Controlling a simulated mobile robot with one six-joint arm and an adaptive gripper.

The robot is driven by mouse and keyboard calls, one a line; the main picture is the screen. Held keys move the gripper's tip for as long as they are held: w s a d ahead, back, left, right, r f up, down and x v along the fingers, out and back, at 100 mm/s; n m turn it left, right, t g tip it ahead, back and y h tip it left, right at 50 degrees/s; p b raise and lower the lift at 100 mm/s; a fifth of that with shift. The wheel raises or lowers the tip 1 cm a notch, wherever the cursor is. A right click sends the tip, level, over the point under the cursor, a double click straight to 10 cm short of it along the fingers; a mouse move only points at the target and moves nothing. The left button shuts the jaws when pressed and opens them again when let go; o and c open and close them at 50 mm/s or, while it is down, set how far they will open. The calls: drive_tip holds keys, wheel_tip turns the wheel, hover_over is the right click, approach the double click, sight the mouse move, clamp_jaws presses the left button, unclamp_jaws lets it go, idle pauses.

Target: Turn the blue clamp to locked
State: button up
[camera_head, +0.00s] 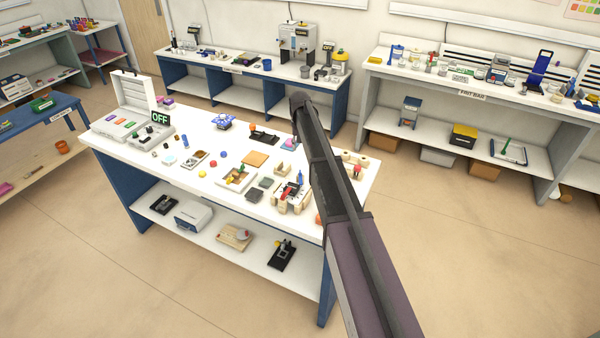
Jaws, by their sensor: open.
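A small upright blue part (299,178) stands on a pale wooden fixture (291,203) near the right end of the white table. It looks like the blue clamp's handle, but it is too small to tell its position for sure. A red handle (284,194) sits beside it on the same fixture. My dark arm rises from the bottom right and passes just right of the fixture, covering part of the table there. I see no gripper fingers.
The white table (115,152) carries many small parts, an open case (132,92) and an "OFF" display (160,117). More wooden pieces (355,160) show right of my arm. Benches stand along the back wall. The floor (480,260) at the right front is clear.

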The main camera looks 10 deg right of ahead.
sight(301, 177)
drive_tip(key=shift+f+b, duration=5.75)
drive_tip(key=shift+f, duration=0.3)
clamp_jaws()
